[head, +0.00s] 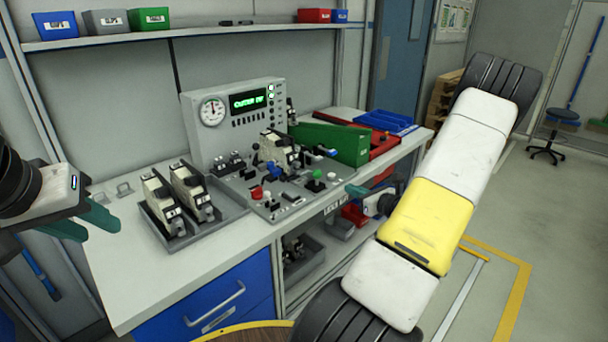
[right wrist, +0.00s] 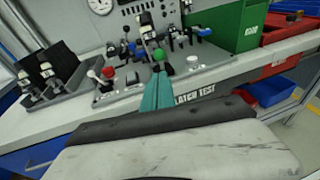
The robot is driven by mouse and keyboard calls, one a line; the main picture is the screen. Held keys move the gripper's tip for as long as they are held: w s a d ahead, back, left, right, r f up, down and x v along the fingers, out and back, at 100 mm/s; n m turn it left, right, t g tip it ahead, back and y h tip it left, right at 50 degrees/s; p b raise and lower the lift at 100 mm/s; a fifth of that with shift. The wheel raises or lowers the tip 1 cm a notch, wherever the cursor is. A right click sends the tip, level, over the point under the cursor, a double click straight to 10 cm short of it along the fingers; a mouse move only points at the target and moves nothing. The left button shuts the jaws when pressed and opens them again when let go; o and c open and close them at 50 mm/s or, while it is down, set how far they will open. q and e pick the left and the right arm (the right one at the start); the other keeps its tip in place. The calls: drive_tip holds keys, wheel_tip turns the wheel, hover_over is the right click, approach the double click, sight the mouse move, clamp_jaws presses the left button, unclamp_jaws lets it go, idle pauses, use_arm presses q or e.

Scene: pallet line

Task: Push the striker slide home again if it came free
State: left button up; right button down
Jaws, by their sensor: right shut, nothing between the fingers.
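The latch test fixture (head: 290,205) is a grey plate on the bench, crowded with clamps and knobs; its plate also shows in the right wrist view (right wrist: 190,80). A cream and black latch unit (head: 277,150) sits on it. I cannot tell which part is the striker slide or whether it is free. My right gripper (head: 356,190) is shut and empty at the fixture's right front edge. In the right wrist view its teal fingers (right wrist: 158,70) point towards a green knob (right wrist: 159,54); contact is unclear. My left gripper (head: 82,226) is open and empty, left of the bench.
A tray (head: 240,208) with two latch units stands left of the fixture. Behind is a panel (head: 205,135) with a gauge and green display, its text hard to read. A green bin (head: 345,143) and blue tray (head: 385,121) stand right. A red knob (head: 256,192) stands up in front.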

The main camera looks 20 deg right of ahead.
sight(320, 176)
drive_tip(key=shift+w, duration=0.1)
drive_tip(key=x, duration=1.3)
drive_tip(key=shift+w+a+f, duration=0.15)
drive_tip(key=shift+w, duration=0.3)
